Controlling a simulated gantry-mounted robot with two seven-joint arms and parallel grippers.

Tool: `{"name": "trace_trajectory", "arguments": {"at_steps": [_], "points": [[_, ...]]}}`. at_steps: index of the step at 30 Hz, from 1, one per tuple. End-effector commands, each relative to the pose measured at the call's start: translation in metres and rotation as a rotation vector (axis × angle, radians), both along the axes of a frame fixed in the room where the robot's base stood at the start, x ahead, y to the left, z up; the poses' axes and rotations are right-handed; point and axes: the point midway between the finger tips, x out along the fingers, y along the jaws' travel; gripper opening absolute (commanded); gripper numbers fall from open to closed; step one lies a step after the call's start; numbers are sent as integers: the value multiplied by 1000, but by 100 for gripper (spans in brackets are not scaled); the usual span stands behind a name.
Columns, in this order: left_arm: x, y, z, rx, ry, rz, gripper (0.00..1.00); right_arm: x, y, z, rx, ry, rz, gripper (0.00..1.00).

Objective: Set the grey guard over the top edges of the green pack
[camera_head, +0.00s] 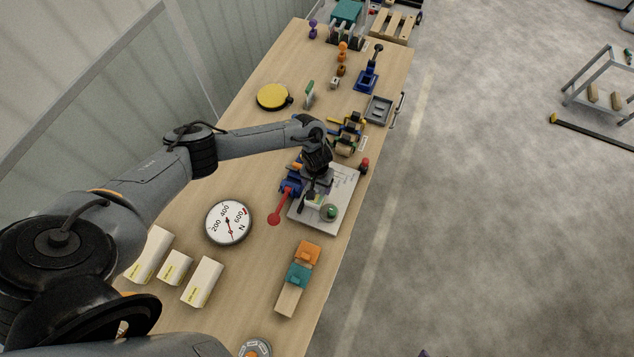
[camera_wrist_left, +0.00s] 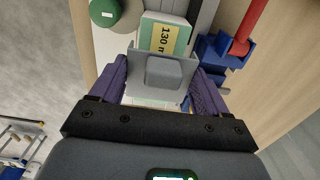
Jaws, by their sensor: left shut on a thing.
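My left gripper (camera_head: 314,186) is over the light board (camera_head: 343,196) on the bench. In the left wrist view its purple fingers (camera_wrist_left: 164,85) are shut on the raised block of the grey guard (camera_wrist_left: 165,75). The green pack (camera_wrist_left: 165,33), white and green with a yellow label, shows behind the guard, and a strip of it shows below the guard's lower edge. The pack also shows in the head view (camera_head: 313,199), partly hidden by the gripper. I cannot tell whether the guard touches the pack. My right gripper is in neither view.
A green round knob (camera_head: 330,212) stands beside the pack. A blue clamp with a red lever (camera_head: 279,209) is close on the left. A dial gauge (camera_head: 229,222), white boxes (camera_head: 203,282) and an orange and teal block (camera_head: 299,275) lie nearer. Bare bench lies between them.

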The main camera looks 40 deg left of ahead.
Motion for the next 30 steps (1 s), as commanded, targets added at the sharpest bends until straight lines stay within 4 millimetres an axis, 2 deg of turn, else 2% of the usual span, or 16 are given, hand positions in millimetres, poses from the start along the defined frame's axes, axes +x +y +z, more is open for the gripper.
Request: {"name": "trace_trajectory", "arguments": {"at_steps": [30], "points": [[0,-1,-3,0,1,0,47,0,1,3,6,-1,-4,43]]}}
